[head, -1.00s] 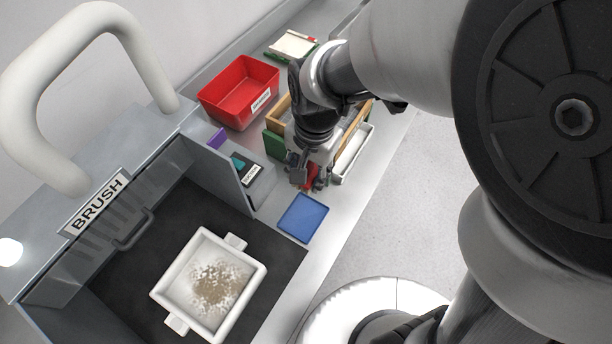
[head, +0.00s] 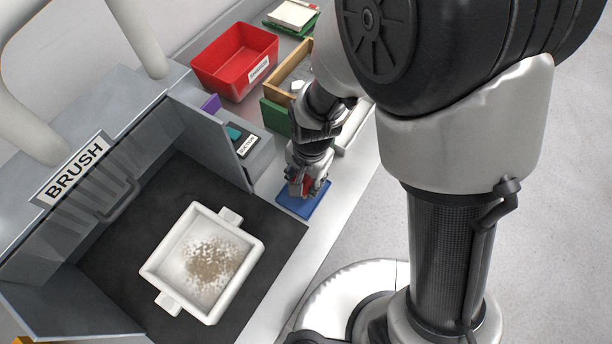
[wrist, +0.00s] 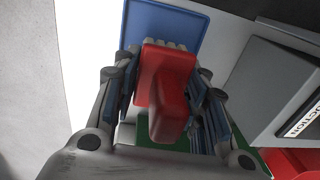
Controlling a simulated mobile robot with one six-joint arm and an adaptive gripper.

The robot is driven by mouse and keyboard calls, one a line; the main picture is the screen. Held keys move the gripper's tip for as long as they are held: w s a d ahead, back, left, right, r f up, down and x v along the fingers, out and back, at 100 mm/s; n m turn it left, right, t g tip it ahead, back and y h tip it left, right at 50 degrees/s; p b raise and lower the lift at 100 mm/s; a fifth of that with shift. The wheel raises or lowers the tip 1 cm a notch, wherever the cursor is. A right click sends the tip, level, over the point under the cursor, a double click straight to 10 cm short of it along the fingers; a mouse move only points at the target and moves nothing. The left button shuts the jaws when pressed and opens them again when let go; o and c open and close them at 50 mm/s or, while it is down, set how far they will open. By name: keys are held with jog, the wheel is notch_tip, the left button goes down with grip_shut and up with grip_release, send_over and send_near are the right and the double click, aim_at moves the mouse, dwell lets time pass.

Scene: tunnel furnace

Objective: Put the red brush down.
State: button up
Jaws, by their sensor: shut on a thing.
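The red brush (wrist: 165,85) is held between the fingers of my gripper (wrist: 165,95) in the wrist view, with its pale bristles pointing toward the blue mat (wrist: 165,22). In the head view my gripper (head: 304,186) is over the blue mat (head: 318,207), and a little red of the brush (head: 306,184) shows between the fingers. The mat lies flat on the light bench, beside the dark brush station. I cannot tell whether the bristles touch the mat.
A white tray (head: 252,257) with brown powder sits in the station labelled BRUSH (head: 72,170). A grey panel (head: 214,140) stands left of my gripper. A red bin (head: 222,75), a wooden box (head: 289,75) and a green block (head: 275,117) are behind it.

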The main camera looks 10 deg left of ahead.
aim_at(305, 186)
jog(key=shift+f+b, duration=0.5)
jog(key=shift+f, duration=1.1)
jog(key=shift+f, duration=0.2)
jog(key=o, duration=1.1)
jog(key=shift+o, duration=0.2)
jog(key=shift+r, duration=0.1)
